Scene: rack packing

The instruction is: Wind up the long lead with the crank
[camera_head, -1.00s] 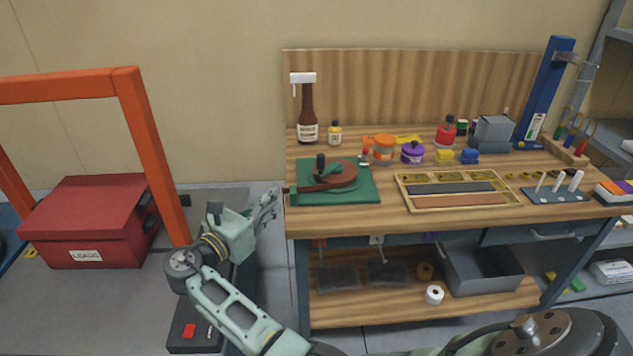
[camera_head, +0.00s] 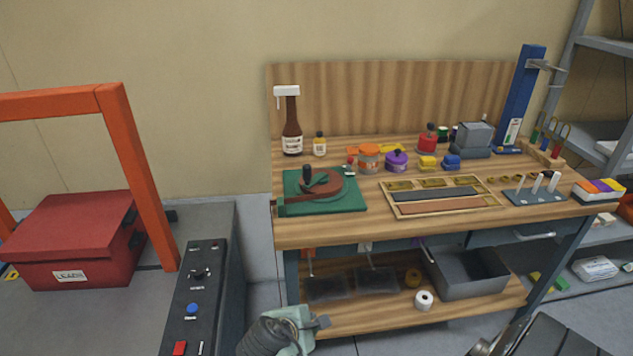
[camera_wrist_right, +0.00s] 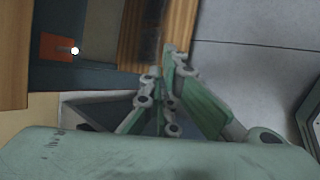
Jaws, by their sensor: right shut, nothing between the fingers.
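The winder has a flat green base (camera_head: 345,203) on the left end of the workbench top. It carries a brown reel (camera_head: 340,188) and an upright black crank handle (camera_head: 307,175). I cannot make out a long lead on it. A red lidded box (camera_head: 75,245) with a label that seems to read LEADS sits at the far left.
The bench top (camera_head: 420,222) holds bottles, jars, a framed tray (camera_head: 390,207) and small blocks. A grey bin (camera_head: 475,275) and a white roll (camera_head: 423,300) are on the lower shelf. An orange frame (camera_head: 140,180) and a control panel (camera_head: 190,315) stand at left.

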